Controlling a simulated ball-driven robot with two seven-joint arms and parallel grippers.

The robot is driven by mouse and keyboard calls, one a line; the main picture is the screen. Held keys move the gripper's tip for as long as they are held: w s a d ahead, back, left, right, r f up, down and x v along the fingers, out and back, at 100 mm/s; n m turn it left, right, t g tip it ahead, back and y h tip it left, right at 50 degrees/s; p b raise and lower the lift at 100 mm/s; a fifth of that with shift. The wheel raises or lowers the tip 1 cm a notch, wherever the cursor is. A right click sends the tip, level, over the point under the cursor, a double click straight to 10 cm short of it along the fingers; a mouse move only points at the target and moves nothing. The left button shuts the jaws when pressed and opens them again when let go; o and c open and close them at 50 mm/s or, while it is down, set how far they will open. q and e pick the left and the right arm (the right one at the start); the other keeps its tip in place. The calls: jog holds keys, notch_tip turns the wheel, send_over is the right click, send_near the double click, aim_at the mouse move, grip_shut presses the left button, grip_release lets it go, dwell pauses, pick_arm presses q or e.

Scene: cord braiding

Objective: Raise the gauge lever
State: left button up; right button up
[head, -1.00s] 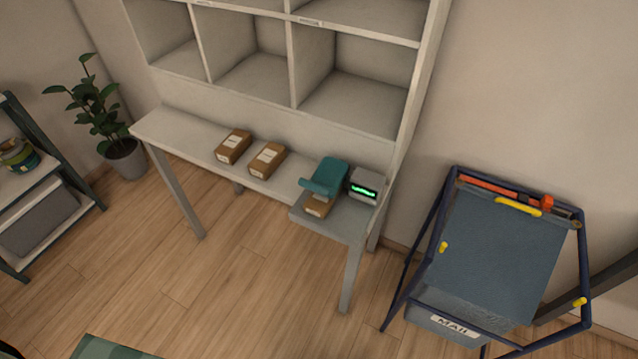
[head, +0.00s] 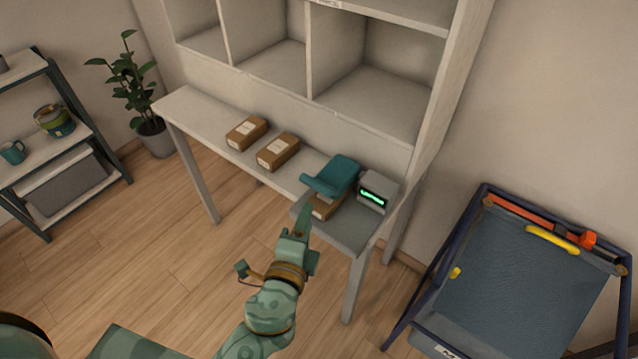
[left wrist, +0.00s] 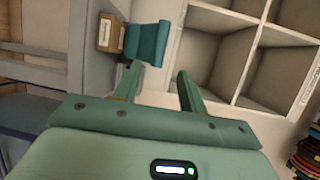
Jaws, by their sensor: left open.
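The gauge stands on the low right end of the white bench. Its teal curved lever (head: 333,175) is tilted over a brown parcel (head: 324,206), which it partly hides. Beside it is the grey box with a lit green display (head: 377,190). My left gripper (head: 305,217) is just in front of the gauge's near edge, apart from the lever. In the left wrist view the gripper (left wrist: 158,76) is open and empty, with the teal lever (left wrist: 148,43) beyond its fingertips and the parcel (left wrist: 108,33) left of it. My right gripper is not in view.
Two brown parcels (head: 246,133) (head: 278,152) lie on the bench left of the gauge. Empty cubbyholes (head: 372,100) rise behind. A blue-framed mail cart (head: 535,265) stands at the right. A shelf (head: 55,150) and a plant (head: 128,85) are at the left. Wooden floor is open in front.

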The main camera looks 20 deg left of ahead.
aim_at(317, 190)
pick_arm(q)
jog(key=w, duration=0.7)
jog(key=w+f, duration=0.1)
jog(key=w, duration=0.2)
jog(key=shift+w+a+f, duration=0.1)
jog(key=shift+w+a, duration=0.15)
jog(key=shift+w, duration=0.1)
grip_shut()
